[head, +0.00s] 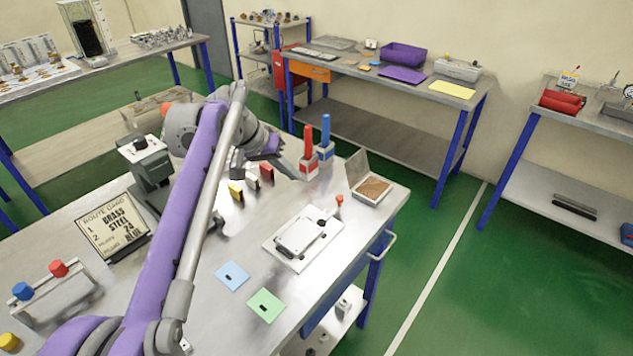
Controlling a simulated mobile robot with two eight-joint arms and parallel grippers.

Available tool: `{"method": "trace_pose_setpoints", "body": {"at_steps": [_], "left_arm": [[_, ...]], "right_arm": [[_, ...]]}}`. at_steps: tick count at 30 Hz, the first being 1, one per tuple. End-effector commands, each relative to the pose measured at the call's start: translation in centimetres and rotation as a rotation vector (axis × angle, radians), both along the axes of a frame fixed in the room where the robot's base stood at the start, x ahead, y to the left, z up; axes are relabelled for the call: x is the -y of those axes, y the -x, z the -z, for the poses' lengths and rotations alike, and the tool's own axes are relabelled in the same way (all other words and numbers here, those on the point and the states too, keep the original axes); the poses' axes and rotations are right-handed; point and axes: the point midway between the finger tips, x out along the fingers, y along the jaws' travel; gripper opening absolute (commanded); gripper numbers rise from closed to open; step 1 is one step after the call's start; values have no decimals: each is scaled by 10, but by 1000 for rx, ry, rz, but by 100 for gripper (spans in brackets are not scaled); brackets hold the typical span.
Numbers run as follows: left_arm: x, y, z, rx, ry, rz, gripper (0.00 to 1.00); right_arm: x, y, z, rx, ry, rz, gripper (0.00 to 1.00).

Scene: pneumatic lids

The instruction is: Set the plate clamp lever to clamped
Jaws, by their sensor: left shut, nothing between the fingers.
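A flat white plate (273,248) with a light grey clamp-like fixture (301,236) lies on the right part of the metal bench. A small red-tipped lever (339,202) stands upright at the fixture's back right corner; I take this as the plate clamp lever, but its setting is too small to tell. My left arm reaches across the bench from the lower left. My left gripper (287,168) is shut and empty above the bench, behind and left of the lever and apart from it. It is partly hidden by its own wrist. My right gripper is not in view.
An open box (372,190) sits at the right edge. Blue (233,270) and green (266,299) cards lie in front.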

Motion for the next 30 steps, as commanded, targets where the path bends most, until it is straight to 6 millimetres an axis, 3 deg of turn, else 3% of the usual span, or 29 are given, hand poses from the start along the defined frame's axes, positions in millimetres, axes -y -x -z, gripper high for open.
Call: {"method": "trace_pose_setpoints", "body": {"at_steps": [17,23,30], "left_arm": [[4,-10,4,3,15,12,0],[18,-17,28,2,15,14,0],[44,-32,72,2,15,14,0]], "right_arm": [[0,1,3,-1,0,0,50],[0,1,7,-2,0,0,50],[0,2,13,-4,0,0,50]]}}
